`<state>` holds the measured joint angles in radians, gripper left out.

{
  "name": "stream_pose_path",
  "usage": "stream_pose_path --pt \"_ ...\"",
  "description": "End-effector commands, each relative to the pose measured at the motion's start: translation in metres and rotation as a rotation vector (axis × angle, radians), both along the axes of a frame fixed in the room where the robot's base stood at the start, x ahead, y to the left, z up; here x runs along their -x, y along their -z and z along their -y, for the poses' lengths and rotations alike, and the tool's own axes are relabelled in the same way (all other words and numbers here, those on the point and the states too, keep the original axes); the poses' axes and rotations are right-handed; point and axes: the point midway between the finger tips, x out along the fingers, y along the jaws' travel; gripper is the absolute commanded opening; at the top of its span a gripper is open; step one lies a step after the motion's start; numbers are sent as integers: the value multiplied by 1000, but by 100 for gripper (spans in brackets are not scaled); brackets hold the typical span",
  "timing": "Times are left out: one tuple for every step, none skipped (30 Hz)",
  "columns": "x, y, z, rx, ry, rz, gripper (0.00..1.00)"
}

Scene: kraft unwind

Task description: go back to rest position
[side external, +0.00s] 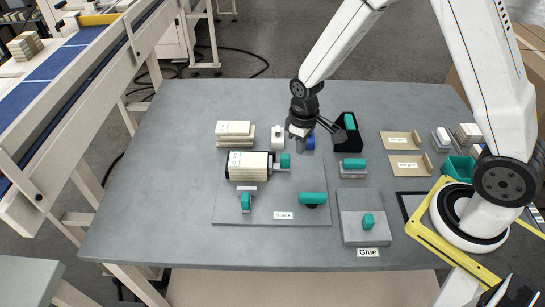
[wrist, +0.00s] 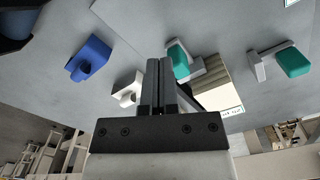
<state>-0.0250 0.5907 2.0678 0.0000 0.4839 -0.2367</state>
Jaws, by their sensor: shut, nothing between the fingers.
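My gripper (side external: 299,143) hangs over the grey table (side external: 180,130) near its middle in the side external view. In the wrist view my gripper (wrist: 161,65) has its two fingers together, with nothing between them. A small white piece (side external: 277,138) stands to the left of the gripper, and this white piece (wrist: 127,89) also shows beside the fingers in the wrist view.
A grey plate labelled "STACK" (side external: 232,217) bears a pale block stack (side external: 248,166) with several teal-handled tools around it. A glue plate (side external: 363,236) with a teal handle lies right of it. A black holder (side external: 340,136) stands nearby. The left table area is clear.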

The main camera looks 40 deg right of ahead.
Motion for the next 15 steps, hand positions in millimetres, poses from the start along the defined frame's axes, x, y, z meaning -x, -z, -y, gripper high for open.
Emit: stream_pose_path --pt "0 -3 0 0 0 2 0" --pt "-1 -5 0 0 0 3 0" --pt "-1 -7 0 0 0 3 0" --pt "-1 -9 0 0 0 2 0" --pt "0 -10 0 -1 0 2 0" --pt "0 -12 0 0 0 1 0" --pt "0 -14 0 0 0 1 0" --pt "0 -15 0 0 0 1 0" --pt "0 -16 0 -1 0 2 0" --pt "0 -16 0 -1 0 2 0" --pt "0 -16 0 0 0 1 0" --pt "0 -17 0 0 0 1 0" --pt "0 -17 0 0 0 1 0" --pt "0 -17 0 0 0 1 0" --pt "0 -17 0 0 0 1 0"
